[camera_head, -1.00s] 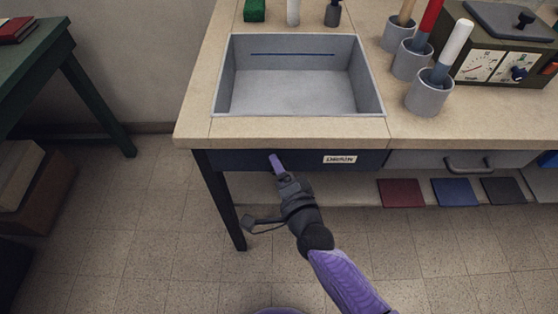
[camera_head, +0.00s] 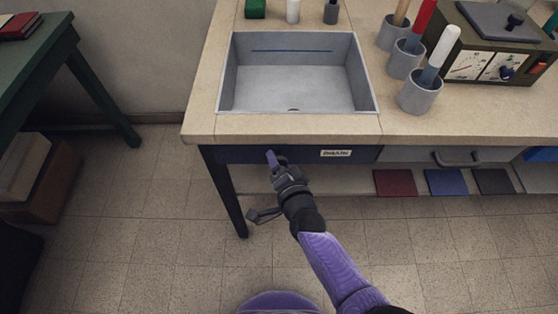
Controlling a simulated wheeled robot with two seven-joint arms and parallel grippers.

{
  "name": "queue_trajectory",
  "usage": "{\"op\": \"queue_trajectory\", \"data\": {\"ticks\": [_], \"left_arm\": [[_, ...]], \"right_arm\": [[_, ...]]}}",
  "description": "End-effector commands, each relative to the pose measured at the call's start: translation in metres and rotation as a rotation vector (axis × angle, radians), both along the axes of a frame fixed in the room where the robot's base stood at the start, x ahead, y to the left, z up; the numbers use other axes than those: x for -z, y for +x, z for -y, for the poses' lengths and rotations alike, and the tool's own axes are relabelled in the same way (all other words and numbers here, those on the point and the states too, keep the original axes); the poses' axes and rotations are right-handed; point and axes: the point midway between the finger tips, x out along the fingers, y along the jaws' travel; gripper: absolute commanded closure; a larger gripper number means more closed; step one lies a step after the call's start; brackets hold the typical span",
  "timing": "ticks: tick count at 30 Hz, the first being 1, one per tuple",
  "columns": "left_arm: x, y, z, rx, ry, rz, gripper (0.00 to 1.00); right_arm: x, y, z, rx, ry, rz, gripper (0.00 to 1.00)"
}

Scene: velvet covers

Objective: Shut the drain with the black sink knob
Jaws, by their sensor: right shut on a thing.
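The sink (camera_head: 293,88) is a grey rectangular basin set in the beige counter. A small dark spot (camera_head: 293,109) shows on its floor by the near wall, perhaps the edge of the drain. Below the counter, a dark blue front panel (camera_head: 230,155) bears a white label (camera_head: 336,153) that seems to read DRAIN. My right gripper (camera_head: 274,159) is at this panel, left of the label, shut on the black sink knob. The gripper hides most or all of the knob, so its turn cannot be read. My left gripper is not in view.
Grey cups (camera_head: 421,93) with coloured-handled tools and a dial box (camera_head: 502,50) stand on the counter at right. A drawer handle (camera_head: 457,158) sticks out right of the label. A green table (camera_head: 38,60) stands at left. The floor between is clear.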

Motion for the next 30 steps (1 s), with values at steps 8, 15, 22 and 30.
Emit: {"op": "queue_trajectory", "data": {"ticks": [8, 15, 22, 30], "left_arm": [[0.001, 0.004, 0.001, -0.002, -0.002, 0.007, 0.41], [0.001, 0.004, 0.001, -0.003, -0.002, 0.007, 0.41], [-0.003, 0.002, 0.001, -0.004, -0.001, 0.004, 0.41], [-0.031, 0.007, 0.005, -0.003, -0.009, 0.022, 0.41]], "right_arm": [[0.002, -0.001, 0.000, -0.002, -0.003, -0.004, 0.36], [0.001, -0.001, 0.000, -0.001, -0.002, -0.002, 0.07], [-0.001, -0.004, 0.002, -0.001, -0.001, -0.001, 0.07], [-0.017, -0.056, 0.019, -0.002, -0.003, -0.003, 0.07]]}}
